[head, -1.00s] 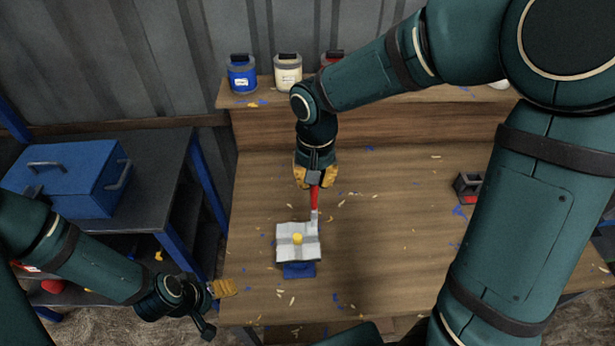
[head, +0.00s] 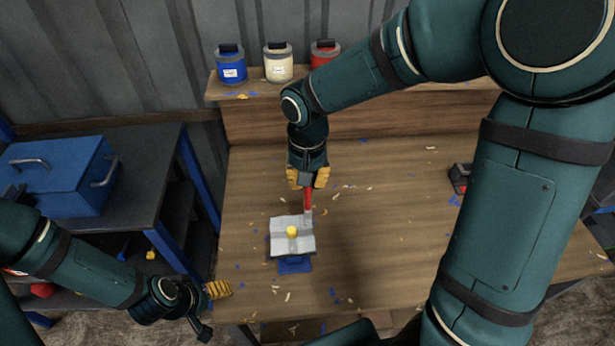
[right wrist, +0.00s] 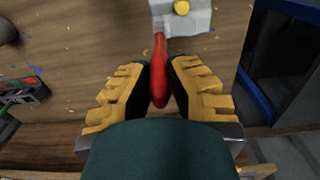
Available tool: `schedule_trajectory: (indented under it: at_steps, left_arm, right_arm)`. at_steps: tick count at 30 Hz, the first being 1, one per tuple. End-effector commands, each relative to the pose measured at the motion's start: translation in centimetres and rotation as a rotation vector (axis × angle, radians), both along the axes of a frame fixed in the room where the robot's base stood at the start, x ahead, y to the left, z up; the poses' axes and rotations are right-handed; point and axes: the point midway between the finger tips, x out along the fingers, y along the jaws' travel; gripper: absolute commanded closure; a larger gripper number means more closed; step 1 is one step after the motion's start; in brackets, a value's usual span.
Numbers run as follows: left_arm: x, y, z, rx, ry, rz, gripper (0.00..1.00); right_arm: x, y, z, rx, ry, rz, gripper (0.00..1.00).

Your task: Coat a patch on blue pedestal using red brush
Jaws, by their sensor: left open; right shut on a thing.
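The red brush (head: 307,200) is held by its handle in my right gripper (head: 307,180), with its pale head at the near end. The red handle also shows between the yellow fingers in the right wrist view (right wrist: 159,72). The blue pedestal (head: 294,265) stands on the workbench and carries a light grey plate (head: 281,244) with a yellow knob (head: 292,232). The brush head is at the plate's far right corner; I cannot tell whether it touches. My left gripper (head: 218,290) is open and empty at the bench's left front edge.
Blue (head: 231,66), cream (head: 278,64) and red (head: 324,52) paint cans stand on the rear shelf. A blue toolbox (head: 60,175) sits on the side table at left. A small dark object (head: 460,178) lies on the bench at right.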

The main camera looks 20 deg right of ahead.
Motion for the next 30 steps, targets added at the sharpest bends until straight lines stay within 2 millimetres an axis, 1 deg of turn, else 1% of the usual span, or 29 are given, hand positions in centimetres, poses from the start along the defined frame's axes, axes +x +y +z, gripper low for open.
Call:
schedule_trajectory:
  at_steps: [11, 30]
  left_arm:
    - [0.0, -0.01, -0.02, 0.0, 0.0, 0.0, 0.26]
    - [0.0, 0.0, -0.72, 0.0, 0.0, 0.0, 0.26]
  right_arm:
    - [0.02, 0.0, -0.02, 0.001, -0.001, 0.0, 1.0]
    - [0.02, 0.0, -0.91, 0.0, -0.001, 0.0, 1.0]
